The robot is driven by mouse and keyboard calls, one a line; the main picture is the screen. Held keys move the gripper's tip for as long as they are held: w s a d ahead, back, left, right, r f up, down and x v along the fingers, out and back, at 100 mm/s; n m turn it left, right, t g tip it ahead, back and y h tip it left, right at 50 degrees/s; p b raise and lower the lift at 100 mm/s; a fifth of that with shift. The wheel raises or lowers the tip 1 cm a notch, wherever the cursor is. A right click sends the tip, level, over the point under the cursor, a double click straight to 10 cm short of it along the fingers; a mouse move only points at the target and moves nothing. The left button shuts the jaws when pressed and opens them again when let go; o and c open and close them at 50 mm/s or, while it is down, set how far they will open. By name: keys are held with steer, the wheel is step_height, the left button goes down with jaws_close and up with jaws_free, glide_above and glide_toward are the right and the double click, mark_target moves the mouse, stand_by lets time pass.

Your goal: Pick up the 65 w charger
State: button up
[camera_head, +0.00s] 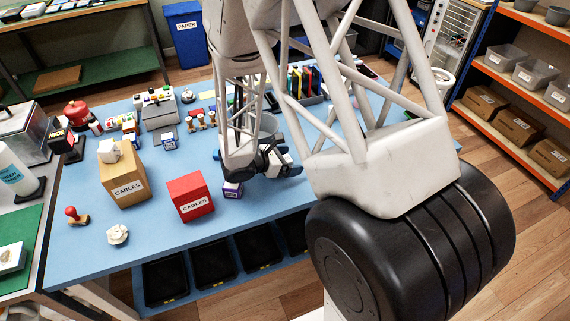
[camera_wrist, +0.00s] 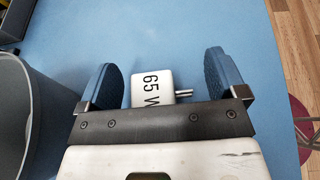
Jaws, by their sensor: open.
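The 65 w charger (camera_wrist: 153,88) is a small white block with "65 W" in dark print and metal prongs pointing right. In the wrist view it lies on the blue table between the two blue finger pads of my gripper (camera_wrist: 168,82). The gripper is open, with a gap on either side of the charger. The lower part of the charger is hidden by the gripper's dark bar. In the head view my gripper (camera_head: 290,160) is low over the right part of the table, and I cannot make out the charger there.
A grey round container (camera_wrist: 14,115) stands close left of the gripper in the wrist view. In the head view, a red box marked "CABLES" (camera_head: 189,196) and a small purple-and-white box (camera_head: 233,190) stand left of the gripper. The table's edge is close on the right in the wrist view.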

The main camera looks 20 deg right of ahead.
mark_target(289, 159)
stand_by(0.4)
steer(key=c, duration=1)
steer(key=shift+r, duration=0.1)
steer(key=shift+c, duration=0.2)
step_height(289, 159, up, 18)
stand_by(0.4)
stand_by(0.5)
